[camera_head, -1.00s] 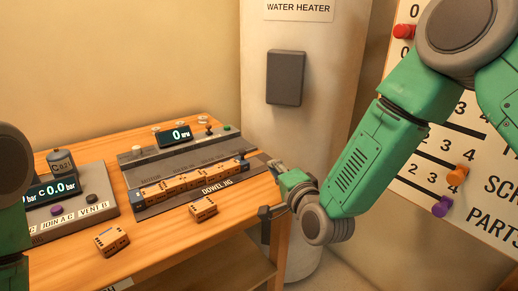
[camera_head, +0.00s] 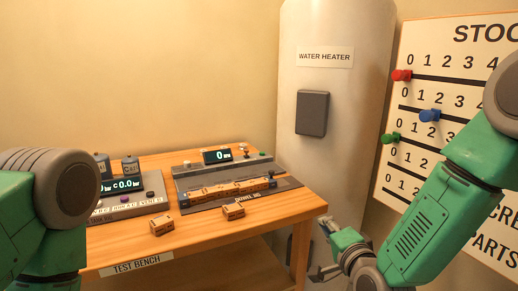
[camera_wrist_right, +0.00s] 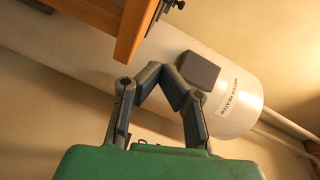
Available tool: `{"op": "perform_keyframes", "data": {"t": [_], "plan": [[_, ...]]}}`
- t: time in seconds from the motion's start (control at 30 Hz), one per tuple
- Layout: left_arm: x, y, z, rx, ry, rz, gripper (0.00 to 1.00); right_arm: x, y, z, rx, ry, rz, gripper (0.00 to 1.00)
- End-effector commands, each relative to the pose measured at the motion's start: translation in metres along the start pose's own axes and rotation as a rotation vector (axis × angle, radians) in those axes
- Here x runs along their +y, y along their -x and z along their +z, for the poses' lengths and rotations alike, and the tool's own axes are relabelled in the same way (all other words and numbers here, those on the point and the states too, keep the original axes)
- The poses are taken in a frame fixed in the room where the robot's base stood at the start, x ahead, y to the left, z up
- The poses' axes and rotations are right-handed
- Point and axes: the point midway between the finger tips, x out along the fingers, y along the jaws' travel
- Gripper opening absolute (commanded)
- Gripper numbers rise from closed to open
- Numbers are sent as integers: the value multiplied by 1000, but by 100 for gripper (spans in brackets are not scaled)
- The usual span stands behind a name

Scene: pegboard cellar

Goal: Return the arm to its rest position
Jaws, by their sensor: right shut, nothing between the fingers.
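My right arm (camera_head: 430,225) comes in from the right in the head view. Its gripper (camera_head: 320,274) is low, off the right front corner of the test bench (camera_head: 290,210), apart from it and holding nothing. In the right wrist view the two fingers (camera_wrist_right: 160,70) come together at their tips with nothing between them. The water heater (camera_wrist_right: 235,105) and the bench's wooden edge (camera_wrist_right: 135,30) show beyond them. My left arm (camera_head: 45,215) shows at the left edge of the head view; its gripper is out of sight.
The water heater (camera_head: 335,100) stands behind. A stock pegboard (camera_head: 420,75) is on the right wall, behind my right arm.

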Motion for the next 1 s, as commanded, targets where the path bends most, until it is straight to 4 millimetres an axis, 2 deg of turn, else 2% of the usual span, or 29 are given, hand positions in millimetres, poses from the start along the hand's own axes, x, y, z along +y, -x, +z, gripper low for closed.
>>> {"op": "perform_keyframes", "data": {"t": [0.03, 0.27, 0.4, 0.5, 0.57, 0.67, 0.7, 0.8, 0.9, 1.0], "plan": [[0, 0, -1, 2, -1, 1, 55, 12, 3, 0, -8, 20, 28, 0], [1, 0, -1, 2, -2, 1, 55, 60, 27, 18, -71, 159, 169, 0], [1, 0, 0, 1, -2, 1, 55, 101, 51, 29, -135, 274, 289, 0], [0, 0, 0, 1, -1, 1, 55, 139, 78, 34, -206, 374, 395, 0], [0, 0, 0, 1, -1, 0, 55, 168, 103, 37, -269, 448, 476, 0], [0, 0, 0, 1, -1, 0, 55, 218, 156, 41, -409, 586, 625, 0], [0, 0, 0, 1, -1, 0, 55, 237, 181, 42, -477, 643, 686, 0], [0, 0, 0, 1, -1, 1, 55, 274, 245, 42, -657, 770, 817, 0], [1, 0, 0, 1, -2, 1, 55, 297, 301, 41, -825, 864, 916, 0], [1, 0, 0, 1, -2, 1, 55, 307, 342, 40, -957, 926, 979, 0]]}}
